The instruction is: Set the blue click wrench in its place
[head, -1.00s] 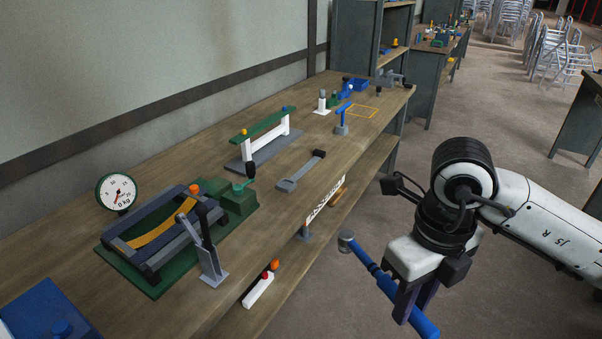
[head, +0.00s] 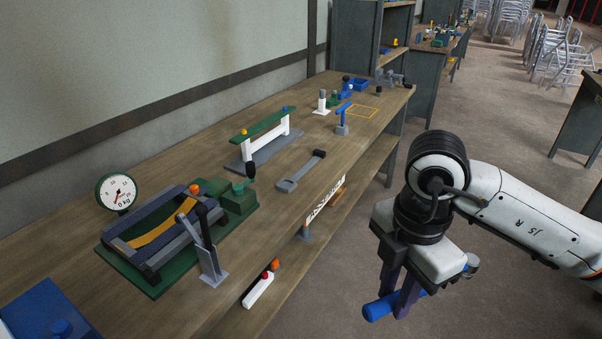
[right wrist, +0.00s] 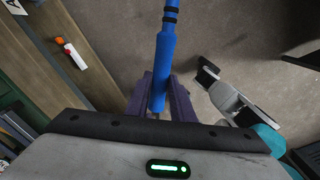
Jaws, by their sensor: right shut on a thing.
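The blue click wrench (head: 378,308) is in my right gripper (head: 398,300), beyond the front edge of the workbench. Its blue handle end points left in the head view. A grey round part (head: 471,263) shows at the right, behind the gripper. In the right wrist view the blue wrench (right wrist: 166,60) runs up between the two dark fingers (right wrist: 160,98), its far end out of frame. My left gripper is not in view. Which spot is the wrench's place I cannot tell for sure.
The workbench (head: 140,225) holds a dial gauge (head: 116,192), a green-based clamp rig (head: 155,250), a grey flat tool (head: 300,172), a green-topped stand (head: 262,135), and a blue-topped post (head: 342,118). A shelf runs below.

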